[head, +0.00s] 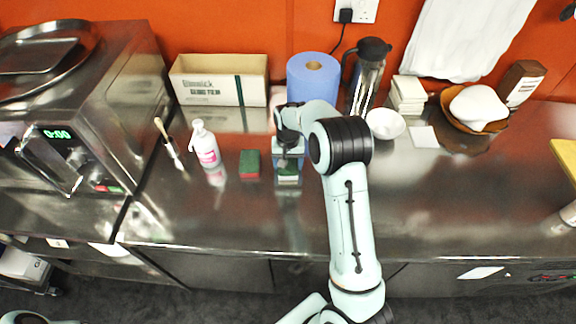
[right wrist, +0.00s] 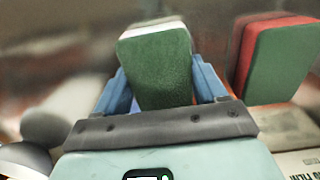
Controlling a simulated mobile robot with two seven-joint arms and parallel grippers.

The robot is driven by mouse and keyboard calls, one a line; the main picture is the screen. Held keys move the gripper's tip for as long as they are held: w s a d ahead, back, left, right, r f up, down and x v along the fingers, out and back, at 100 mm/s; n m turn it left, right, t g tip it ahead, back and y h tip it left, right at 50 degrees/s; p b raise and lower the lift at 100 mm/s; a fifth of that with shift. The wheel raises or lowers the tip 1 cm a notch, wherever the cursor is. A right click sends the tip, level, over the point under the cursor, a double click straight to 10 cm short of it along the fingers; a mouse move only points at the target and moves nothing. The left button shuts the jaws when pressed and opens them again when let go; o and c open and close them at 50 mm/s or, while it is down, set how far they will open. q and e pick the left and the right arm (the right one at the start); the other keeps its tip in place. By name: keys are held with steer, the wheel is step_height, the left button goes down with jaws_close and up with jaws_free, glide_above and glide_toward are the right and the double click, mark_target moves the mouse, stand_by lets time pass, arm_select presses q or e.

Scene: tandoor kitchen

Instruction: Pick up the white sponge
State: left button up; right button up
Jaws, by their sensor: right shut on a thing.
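The white sponge has a green scouring face and a white layer. In the right wrist view the sponge (right wrist: 155,72) sits between the two blue fingers of my right gripper (right wrist: 165,88), which is shut on it. In the head view the sponge (head: 288,178) shows small and partly hidden under my right gripper (head: 288,168). Whether it touches the counter I cannot tell. My left gripper is not in view.
A red and green sponge (head: 250,163) lies just left on the steel counter (head: 230,220). A blue paper roll (head: 312,78), a carton (head: 219,80) and a white bowl (head: 385,124) are behind. The front counter is clear.

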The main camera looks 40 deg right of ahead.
step_height(320, 180, up, 20)
steer(key=shift+f, duration=0.15)
steer(key=shift+c, duration=0.6)
